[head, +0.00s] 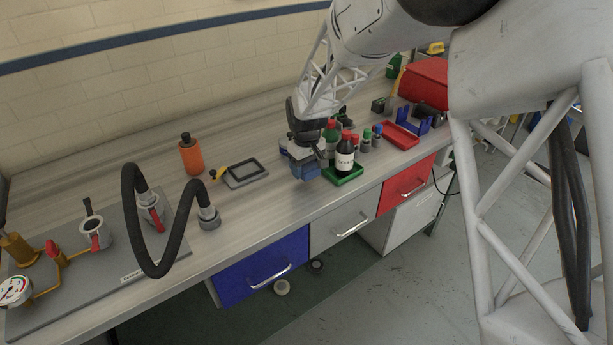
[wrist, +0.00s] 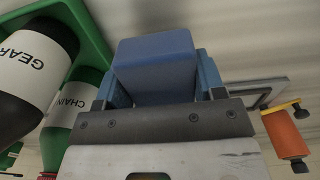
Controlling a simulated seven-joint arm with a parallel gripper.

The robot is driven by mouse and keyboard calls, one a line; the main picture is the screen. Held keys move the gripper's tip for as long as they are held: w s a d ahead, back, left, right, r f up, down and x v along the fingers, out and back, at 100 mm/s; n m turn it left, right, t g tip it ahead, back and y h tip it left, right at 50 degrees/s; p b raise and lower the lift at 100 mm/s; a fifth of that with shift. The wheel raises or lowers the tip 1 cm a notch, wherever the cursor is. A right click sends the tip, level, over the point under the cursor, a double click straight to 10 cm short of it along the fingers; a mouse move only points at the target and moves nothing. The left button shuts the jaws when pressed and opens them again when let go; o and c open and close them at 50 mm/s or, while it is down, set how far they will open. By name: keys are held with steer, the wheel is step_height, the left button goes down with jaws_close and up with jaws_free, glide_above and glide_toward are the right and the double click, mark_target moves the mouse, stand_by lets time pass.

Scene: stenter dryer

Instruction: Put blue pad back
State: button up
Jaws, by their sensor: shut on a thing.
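The blue pad (head: 305,172) is a small block held in my gripper (head: 308,156), over the workbench beside the green tray. In the wrist view the blue pad (wrist: 157,62) fills the space between the blue fingers of my gripper (wrist: 160,82), which is shut on it. I cannot tell for sure whether its underside touches the bench. A flat grey frame with a dark inset (head: 246,173) lies on the bench to the left of my gripper; part of it also shows at the right in the wrist view (wrist: 262,88).
The green tray (head: 346,179) with bottles, one labelled GEAR (wrist: 28,62) and one CHAIN (wrist: 72,108), is close on the right. An orange bottle (head: 191,156) and black hose (head: 163,267) stand left. A red tray (head: 402,136) lies farther right. Bench front is clear.

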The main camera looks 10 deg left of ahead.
stand_by(0.3)
steer(key=shift+f, duration=1.75)
steer(key=shift+f, duration=0.1)
steer(key=o, duration=0.9)
step_height(320, 180, up, 12)
steer(key=shift+r, duration=0.15)
